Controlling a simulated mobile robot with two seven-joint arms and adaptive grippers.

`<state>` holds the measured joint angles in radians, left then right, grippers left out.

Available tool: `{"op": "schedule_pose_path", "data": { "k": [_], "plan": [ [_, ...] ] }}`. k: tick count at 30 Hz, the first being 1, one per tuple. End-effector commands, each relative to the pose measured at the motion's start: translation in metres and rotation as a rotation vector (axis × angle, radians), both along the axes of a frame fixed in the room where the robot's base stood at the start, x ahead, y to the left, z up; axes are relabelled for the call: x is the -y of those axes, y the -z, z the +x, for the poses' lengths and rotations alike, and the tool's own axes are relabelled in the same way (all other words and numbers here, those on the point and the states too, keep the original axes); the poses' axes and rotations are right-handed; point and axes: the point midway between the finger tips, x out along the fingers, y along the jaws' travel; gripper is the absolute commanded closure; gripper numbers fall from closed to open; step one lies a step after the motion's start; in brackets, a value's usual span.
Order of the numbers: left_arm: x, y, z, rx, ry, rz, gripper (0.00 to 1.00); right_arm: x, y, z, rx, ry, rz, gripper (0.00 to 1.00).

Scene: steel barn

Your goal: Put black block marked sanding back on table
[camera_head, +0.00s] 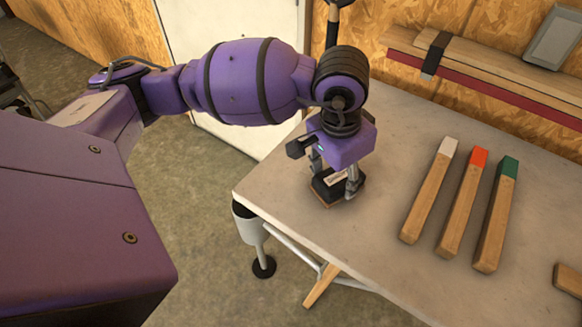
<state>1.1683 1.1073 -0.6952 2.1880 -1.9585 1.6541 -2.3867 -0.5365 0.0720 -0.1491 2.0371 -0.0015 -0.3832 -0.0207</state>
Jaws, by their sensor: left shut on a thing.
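The black sanding block (323,191) is at the left part of the grey table (378,220), close to its left edge. A pale label with dark lettering shows on its top, and a thin brown layer shows along its bottom. My left gripper (336,184) points down from above and is shut on the block, with a finger at each side. The block is at or just above the tabletop; I cannot tell whether it touches. The gripper hides part of the block. My right gripper is not in view.
Three wooden sticks with white (430,190), red (462,203) and green (497,215) ends lie to the right. Another wooden piece (568,279) is at the right edge. Boards (490,70) with a black clamp-like band are along the back wall. The tabletop between block and sticks is clear.

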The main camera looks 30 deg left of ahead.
Motion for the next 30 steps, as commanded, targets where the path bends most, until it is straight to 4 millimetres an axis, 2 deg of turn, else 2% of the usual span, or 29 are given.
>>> {"op": "schedule_pose_path", "data": {
  "k": [5,6,10,22,26,30],
  "plan": [
    [0.001,0.002,0.001,0.003,0.001,0.0,0.73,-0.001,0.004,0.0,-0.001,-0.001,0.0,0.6],
    [0.001,0.003,0.001,0.003,0.001,0.0,0.5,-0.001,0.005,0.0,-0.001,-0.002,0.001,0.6],
    [0.001,0.001,0.001,0.004,0.001,-0.001,0.33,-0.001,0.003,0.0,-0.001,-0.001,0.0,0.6],
    [0.001,-0.004,0.001,0.006,0.001,-0.001,0.33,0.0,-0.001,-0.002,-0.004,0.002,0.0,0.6],
    [0.0,-0.021,0.0,0.009,0.001,-0.001,0.33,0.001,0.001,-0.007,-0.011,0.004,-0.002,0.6],
    [-0.002,-0.052,-0.004,0.012,0.001,-0.001,0.33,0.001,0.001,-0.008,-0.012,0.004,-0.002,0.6]
  ]
}}
